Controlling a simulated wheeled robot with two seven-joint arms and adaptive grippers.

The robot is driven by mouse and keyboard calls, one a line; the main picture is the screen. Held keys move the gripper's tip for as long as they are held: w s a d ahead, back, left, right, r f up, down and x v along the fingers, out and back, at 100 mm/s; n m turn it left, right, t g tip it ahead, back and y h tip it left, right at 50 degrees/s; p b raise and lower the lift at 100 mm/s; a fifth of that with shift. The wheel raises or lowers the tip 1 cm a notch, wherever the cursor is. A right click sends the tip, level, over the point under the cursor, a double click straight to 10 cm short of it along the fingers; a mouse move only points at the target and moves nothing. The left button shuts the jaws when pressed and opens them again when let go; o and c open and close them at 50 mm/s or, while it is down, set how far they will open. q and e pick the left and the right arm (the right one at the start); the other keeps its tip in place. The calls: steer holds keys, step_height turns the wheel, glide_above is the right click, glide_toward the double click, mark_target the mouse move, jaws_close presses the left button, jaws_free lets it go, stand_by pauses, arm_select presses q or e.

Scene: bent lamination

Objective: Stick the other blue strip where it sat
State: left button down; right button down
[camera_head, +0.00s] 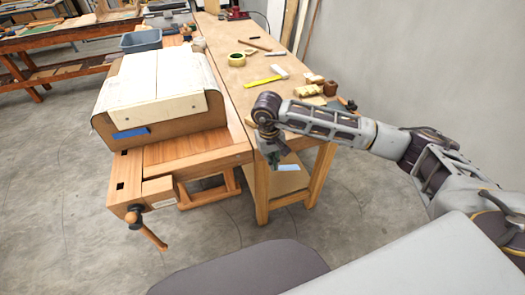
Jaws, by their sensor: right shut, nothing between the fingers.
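A blue strip (131,133) is stuck low on the front of the brown curved form (180,117), left of its middle, beneath the edge of a pale sheet (150,80). My right gripper (276,158) points down beside the near end of the long bench, to the right of the form and apart from it. It looks shut and empty, small and dark in the picture. A pale blue piece (289,168) shows just right of and below its fingertips; I cannot tell whether it is a strip or what it rests on. My left gripper is out of view.
The form stands on a wooden workbench (200,152) with a front vise (135,215). The long bench (235,85) beside it holds a tape roll (237,59), a yellow tool (262,82) and wood blocks (313,79). Open floor lies in front.

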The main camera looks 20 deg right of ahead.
steer(key=a+r+m+g+y, duration=0.25)
steer(key=a+m+g, duration=0.3)
steer(key=a, duration=1.45)
steer(key=w+a+r+m+t+y, duration=0.3)
steer(key=w+r+m+t+y, duration=0.4)
steer(key=m, duration=1)
steer(key=shift+r+t+y, duration=0.65)
steer(key=shift+t+y, duration=1.2)
steer(key=shift+y, duration=0.4)
steer(key=shift+w, duration=0.2)
